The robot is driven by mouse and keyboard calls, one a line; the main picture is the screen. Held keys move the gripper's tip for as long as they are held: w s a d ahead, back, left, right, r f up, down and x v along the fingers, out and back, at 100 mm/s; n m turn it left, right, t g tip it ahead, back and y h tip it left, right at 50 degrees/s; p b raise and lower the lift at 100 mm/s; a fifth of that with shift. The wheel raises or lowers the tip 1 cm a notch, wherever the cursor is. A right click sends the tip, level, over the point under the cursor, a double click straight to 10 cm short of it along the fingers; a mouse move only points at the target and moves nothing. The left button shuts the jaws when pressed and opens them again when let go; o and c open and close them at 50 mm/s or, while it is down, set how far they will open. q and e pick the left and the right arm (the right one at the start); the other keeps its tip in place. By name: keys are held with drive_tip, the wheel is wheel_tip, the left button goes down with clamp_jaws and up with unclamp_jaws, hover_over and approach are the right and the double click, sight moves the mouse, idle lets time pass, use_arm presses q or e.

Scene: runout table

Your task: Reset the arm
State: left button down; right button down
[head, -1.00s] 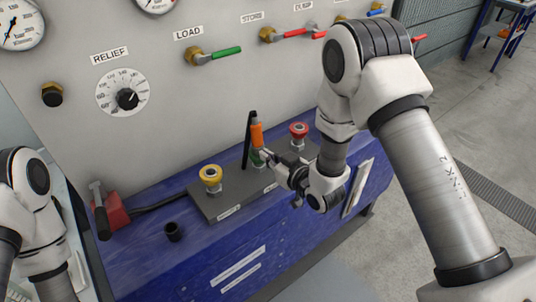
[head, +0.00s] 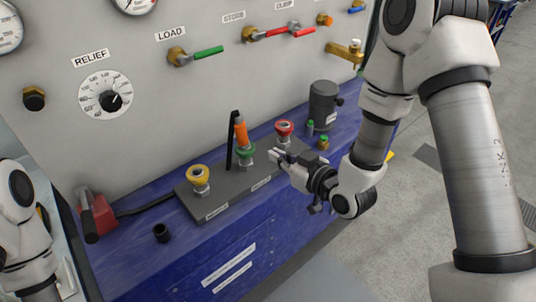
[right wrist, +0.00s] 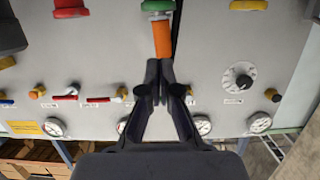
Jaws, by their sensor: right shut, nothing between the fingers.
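My right gripper (head: 279,158) is shut and empty, above the front of the blue table, just right of the grey control block (head: 217,200). In the right wrist view its two fingertips (right wrist: 157,82) meet, with the orange handle (right wrist: 162,40) just beyond them. In the head view the orange-topped handle (head: 241,131) stands at the green-based middle station of the block, apart from the gripper. A yellow knob (head: 198,174) and a red knob (head: 284,127) sit at the block's ends. Part of my left arm shows at the left edge; its gripper is not in view.
The grey panel behind carries a relief dial (head: 106,98), a green-handled load valve (head: 207,53) and red-handled valves (head: 270,33). A red lever box (head: 97,215) is at left. A dark cylinder (head: 323,105) stands on the blue table (head: 190,262) at right. Floor is open at right.

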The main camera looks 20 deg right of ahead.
drive_tip(key=shift+s+r, duration=0.15)
drive_tip(key=shift+s, duration=0.05)
drive_tip(key=shift+w, duration=0.1)
drive_tip(key=s+f+g+h, duration=0.1)
drive_tip(key=s+f+g, duration=0.15)
drive_tip(key=f, duration=0.35)
drive_tip(key=s+f+g, duration=0.1)
drive_tip(key=s+f, duration=0.3)
drive_tip(key=f, duration=0.3)
drive_tip(key=s+f+g+h, duration=0.1)
drive_tip(key=s+f+g, duration=0.1)
drive_tip(key=s+f, duration=0.3)
drive_tip(key=s+d+f+m+g+h, duration=0.3)
drive_tip(key=s+f+g, duration=0.5)
drive_tip(key=s, duration=0.8)
wheel_tip(320, 180, down, 3)
drive_tip(key=shift+s+d+f+m+g, duration=0.1)
drive_tip(key=shift+s+d+m+g, duration=0.2)
drive_tip(key=shift+d+m, duration=0.35)
drive_tip(key=shift+w+a, duration=0.1)
